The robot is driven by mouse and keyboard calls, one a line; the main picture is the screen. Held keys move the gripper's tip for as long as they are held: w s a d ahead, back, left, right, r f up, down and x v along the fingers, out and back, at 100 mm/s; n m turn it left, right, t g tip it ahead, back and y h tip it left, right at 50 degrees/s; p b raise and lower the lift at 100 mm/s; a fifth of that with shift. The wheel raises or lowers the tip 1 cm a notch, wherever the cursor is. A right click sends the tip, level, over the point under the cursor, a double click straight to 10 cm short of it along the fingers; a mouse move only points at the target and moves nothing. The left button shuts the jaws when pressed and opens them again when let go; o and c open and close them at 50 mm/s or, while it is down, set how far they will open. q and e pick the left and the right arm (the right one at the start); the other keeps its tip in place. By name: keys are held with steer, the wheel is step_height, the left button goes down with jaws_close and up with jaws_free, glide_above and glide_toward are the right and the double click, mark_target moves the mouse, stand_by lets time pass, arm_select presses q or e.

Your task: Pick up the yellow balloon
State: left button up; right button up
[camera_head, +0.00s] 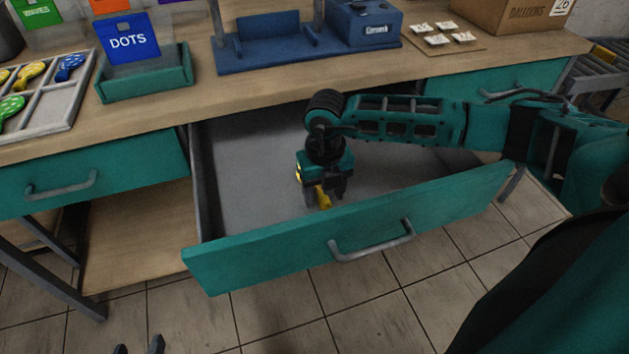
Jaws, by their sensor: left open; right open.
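A yellow balloon (323,199) lies in the open teal drawer (250,190), near its front panel, and is partly hidden by my gripper. My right gripper (325,197) reaches down into the drawer with its fingers open at the balloon. I cannot tell whether the fingers touch it. My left gripper (138,346) shows only as two dark fingertips, apart and empty, at the bottom edge, over the floor. Another yellow balloon (29,75) lies in a compartment of the grey tray (60,107) on the tabletop at the left.
The drawer's front panel (350,235) stands between the balloon and the floor. A teal card holder (145,83) with a blue DOTS card (129,40), a blue machine (310,52), white packets (438,33) and a balloon box (520,14) stand on the table (250,92). The drawer's left part is clear.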

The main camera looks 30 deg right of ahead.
steer(key=shift+f, duration=0.45)
steer(key=c, duration=0.9)
steer(key=shift+r, duration=0.15)
